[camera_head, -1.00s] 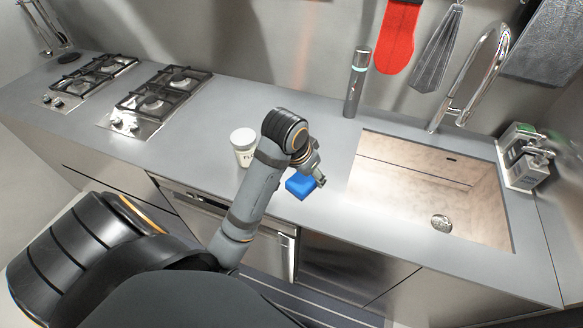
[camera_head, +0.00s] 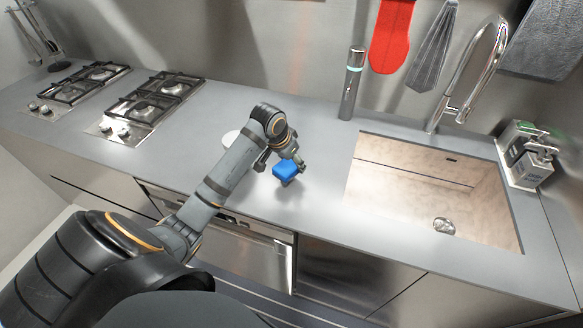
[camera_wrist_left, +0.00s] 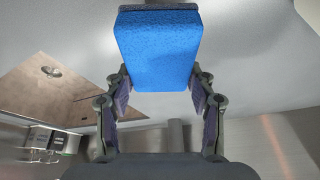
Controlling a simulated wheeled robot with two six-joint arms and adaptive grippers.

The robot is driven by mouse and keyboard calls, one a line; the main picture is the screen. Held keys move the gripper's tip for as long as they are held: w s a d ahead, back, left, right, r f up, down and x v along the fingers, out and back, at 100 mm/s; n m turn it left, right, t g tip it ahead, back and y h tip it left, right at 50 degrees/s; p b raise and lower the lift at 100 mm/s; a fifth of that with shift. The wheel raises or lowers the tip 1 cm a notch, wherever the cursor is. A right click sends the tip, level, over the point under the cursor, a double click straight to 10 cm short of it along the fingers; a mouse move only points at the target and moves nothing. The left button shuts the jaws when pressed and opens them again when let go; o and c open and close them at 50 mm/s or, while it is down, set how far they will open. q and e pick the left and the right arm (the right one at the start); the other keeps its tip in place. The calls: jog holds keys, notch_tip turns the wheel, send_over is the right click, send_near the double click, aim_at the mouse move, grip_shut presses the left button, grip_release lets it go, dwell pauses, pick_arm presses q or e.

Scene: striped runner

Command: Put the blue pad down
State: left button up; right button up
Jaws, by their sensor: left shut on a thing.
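The blue pad (camera_head: 286,171) is held at the tip of my left gripper (camera_head: 296,163), over the grey countertop between the white cup and the sink. A small shadow shows below the pad, so it looks a little above the counter. In the left wrist view the blue pad (camera_wrist_left: 157,48) sits between the two fingers of my left gripper (camera_wrist_left: 158,85), which are shut on it. My right gripper is not in view.
A white cup (camera_head: 231,137) stands on the countertop (camera_head: 315,206), mostly hidden behind my left arm. The sink (camera_head: 425,185) opens to the right. A dark cylinder (camera_head: 352,83) stands at the back wall. The stove burners (camera_head: 150,100) are at left.

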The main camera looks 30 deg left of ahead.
aim_at(292, 166)
pick_arm(q)
jog(key=shift+w+a+f, duration=0.15)
jog(key=shift+f, duration=0.15)
notch_tip(292, 166, down, 2)
jog(key=shift+f+p, duration=0.25)
jog(key=shift+p, duration=0.3)
jog(key=shift+f, duration=0.4)
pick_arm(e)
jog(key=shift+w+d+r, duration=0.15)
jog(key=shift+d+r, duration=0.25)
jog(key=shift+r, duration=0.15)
pick_arm(q)
jog(key=shift+f, duration=0.15)
jog(key=o, duration=0.9)
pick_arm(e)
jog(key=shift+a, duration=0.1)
